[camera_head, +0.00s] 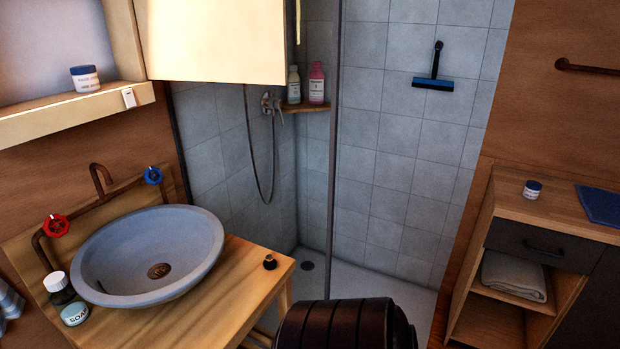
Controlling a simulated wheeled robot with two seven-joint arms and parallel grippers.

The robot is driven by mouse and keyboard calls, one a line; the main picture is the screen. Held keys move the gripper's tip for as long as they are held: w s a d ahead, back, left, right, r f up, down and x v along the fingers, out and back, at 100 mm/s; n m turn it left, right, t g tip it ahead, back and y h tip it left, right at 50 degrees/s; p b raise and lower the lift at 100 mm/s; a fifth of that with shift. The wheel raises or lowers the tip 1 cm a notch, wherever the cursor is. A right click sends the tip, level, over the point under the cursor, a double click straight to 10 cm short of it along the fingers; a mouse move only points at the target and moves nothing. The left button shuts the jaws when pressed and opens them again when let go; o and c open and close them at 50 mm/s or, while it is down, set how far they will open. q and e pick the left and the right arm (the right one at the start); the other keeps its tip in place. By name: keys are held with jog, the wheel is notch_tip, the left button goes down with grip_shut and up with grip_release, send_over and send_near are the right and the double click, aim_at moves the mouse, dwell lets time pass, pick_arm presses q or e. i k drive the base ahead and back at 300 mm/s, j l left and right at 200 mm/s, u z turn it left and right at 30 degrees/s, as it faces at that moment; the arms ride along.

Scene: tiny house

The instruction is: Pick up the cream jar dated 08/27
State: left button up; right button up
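A small white jar with a dark blue lid (86,82) stands upright on the open cabinet shelf at the upper left. Its label has dark print, too small to read for certain. Neither of my grippers is in view.
A grey basin (190,240) sits on a wooden counter (215,315), with a soap bottle (73,312) and a small dark stopper (269,262). An open cabinet door (215,40) juts out beside the shelf. A blue cloth (602,204) lies right of the second jar.

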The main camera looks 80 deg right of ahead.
aim_at(532, 190)
jog(key=z, duration=3.85)
jog(key=i, duration=0.15)
